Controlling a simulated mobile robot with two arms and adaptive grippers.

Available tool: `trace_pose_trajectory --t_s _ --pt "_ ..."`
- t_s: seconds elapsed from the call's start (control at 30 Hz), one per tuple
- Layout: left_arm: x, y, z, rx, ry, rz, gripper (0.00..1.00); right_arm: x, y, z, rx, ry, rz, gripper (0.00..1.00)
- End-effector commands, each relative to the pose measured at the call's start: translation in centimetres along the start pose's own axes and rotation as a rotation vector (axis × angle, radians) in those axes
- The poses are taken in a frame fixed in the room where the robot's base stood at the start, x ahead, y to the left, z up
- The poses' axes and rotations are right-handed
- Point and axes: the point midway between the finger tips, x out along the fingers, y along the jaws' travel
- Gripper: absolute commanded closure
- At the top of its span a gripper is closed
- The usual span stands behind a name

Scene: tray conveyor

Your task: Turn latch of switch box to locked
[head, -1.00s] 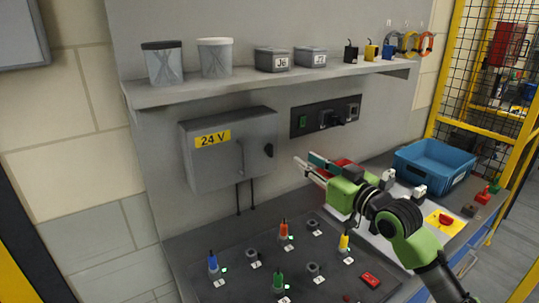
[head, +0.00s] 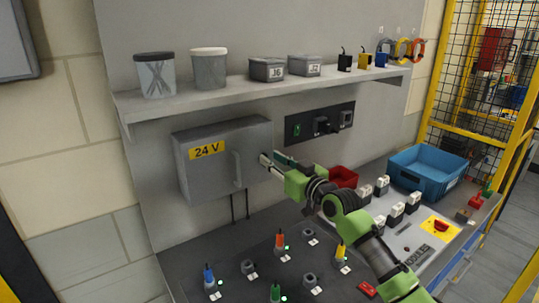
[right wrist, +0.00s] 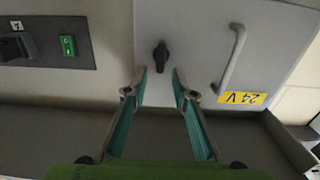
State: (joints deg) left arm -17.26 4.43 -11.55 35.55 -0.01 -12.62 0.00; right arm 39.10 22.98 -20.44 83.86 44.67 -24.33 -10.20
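The grey switch box (head: 222,172) with a yellow 24 V label (head: 207,149) hangs on the wall, its door shut. Its black latch (right wrist: 161,56) shows in the right wrist view, with its handle pointing roughly along the door's vertical. In the head view my gripper hides the latch. My right gripper (head: 268,158) is at the right side of the box front. In the right wrist view its two fingers (right wrist: 160,72) are apart, one on each side just short of the latch, with nothing between them. My left gripper is not in view.
A grey door handle (right wrist: 232,58) stands out beside the latch. A switch and socket panel (head: 320,122) is on the wall to the right. A shelf (head: 250,90) with tubs runs above. Several coloured plugs stand on the bench below, and a blue bin (head: 428,175) is at the right.

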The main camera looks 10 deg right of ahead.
Motion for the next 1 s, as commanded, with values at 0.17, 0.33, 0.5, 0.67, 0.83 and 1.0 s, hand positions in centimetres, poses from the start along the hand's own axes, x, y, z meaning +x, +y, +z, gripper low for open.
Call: trace_pose_trajectory --t_s 0.17,0.33,0.5,0.67,0.83,1.0 --pt "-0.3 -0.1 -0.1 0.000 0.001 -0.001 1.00 1.6 0.0 -0.1 0.001 0.000 0.000 0.75" --pt "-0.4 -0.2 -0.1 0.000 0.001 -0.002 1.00 2.1 0.0 0.1 -0.001 -0.001 0.000 0.75" --pt "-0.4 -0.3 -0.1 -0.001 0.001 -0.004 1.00 2.2 0.0 0.1 -0.001 -0.001 0.000 0.75" --pt "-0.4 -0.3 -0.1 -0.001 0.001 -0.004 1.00 2.1 0.0 0.1 -0.001 -0.001 0.000 0.98" --pt "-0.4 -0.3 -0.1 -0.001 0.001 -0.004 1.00 2.1 0.0 0.1 0.000 -0.001 0.000 1.00" --pt "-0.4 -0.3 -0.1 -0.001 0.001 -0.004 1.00 2.1 0.0 0.1 0.012 -0.001 0.000 1.00"
